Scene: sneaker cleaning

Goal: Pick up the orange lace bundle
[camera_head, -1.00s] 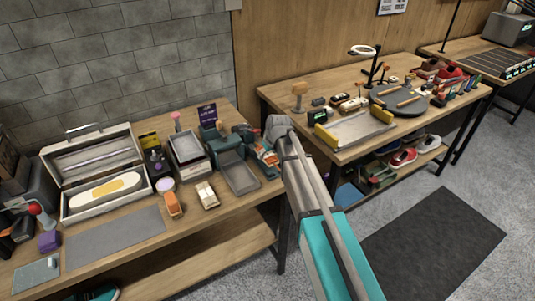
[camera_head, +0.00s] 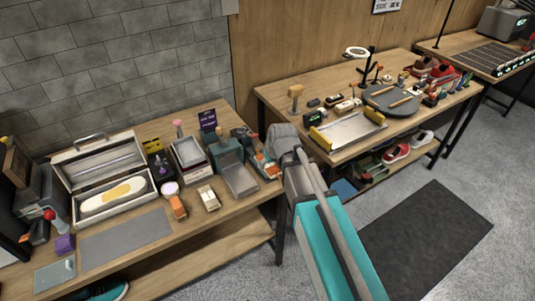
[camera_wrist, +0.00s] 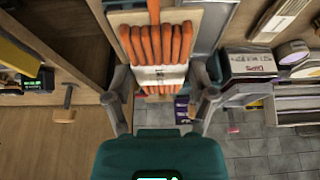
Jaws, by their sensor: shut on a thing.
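The orange lace bundle (camera_wrist: 154,42) shows in the wrist view as several orange strands with a white paper band around the middle. It sits between the two fingers of my gripper (camera_wrist: 160,85), which are shut on its sides near the band. In the head view, my gripper (camera_head: 272,150) is over the right end of the left workbench, beside the grey tray. A little orange (camera_head: 270,170) shows there, partly hidden by my gripper and arm. I cannot tell from these views whether the bundle is clear of the surface below.
The left workbench (camera_head: 140,250) holds an open white case (camera_head: 110,205), a grey tray (camera_head: 240,180), an orange-topped bottle (camera_head: 178,207) and a grey mat. A second workbench with a yellow-ended tray (camera_head: 345,130) stands to the right. A gap with floor lies between them.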

